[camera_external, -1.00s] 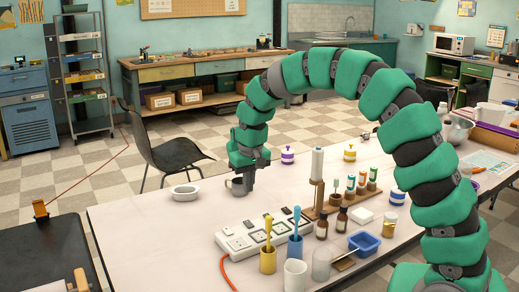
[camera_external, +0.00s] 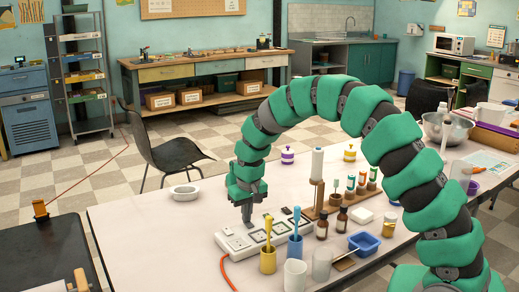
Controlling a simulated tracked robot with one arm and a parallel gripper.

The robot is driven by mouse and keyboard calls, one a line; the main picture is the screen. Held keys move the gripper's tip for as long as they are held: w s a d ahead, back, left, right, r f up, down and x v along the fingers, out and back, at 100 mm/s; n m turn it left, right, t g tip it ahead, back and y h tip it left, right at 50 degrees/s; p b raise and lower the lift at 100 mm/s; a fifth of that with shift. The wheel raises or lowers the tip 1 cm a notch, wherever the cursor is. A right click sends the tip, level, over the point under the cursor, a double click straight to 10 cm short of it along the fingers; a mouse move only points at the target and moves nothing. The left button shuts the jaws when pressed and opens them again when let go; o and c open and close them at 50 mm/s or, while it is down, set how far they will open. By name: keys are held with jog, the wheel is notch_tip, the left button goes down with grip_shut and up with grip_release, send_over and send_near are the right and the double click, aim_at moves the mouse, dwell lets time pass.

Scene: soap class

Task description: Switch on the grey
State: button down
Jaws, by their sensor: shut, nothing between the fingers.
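A white power strip (camera_external: 240,241) with several sockets lies on the table, with an orange cord at its left end. Small dark and grey switches show along its far edge. None is clearly marked as the grey one at this size. My gripper (camera_external: 247,221) points down at the strip's far edge, near its left half. Its fingers are shut with nothing between them. The tips hide the part of the strip right under them, and I cannot tell whether they touch it.
A white bowl (camera_external: 185,192) lies left. The table's left front is clear.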

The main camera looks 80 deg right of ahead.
jog(key=shift+f, duration=0.1)
dwell(0.3)
jog(key=shift+s+a, duration=0.1)
jog(key=shift+s+a+r, duration=0.25)
jog(key=shift+s+a, duration=0.2)
dwell(0.3)
notch_tip(320, 180, up, 14)
jog(key=w+d+p, duration=0.1)
jog(key=shift+w, duration=0.15)
dwell(0.3)
jog(key=shift+d+f, duration=0.1)
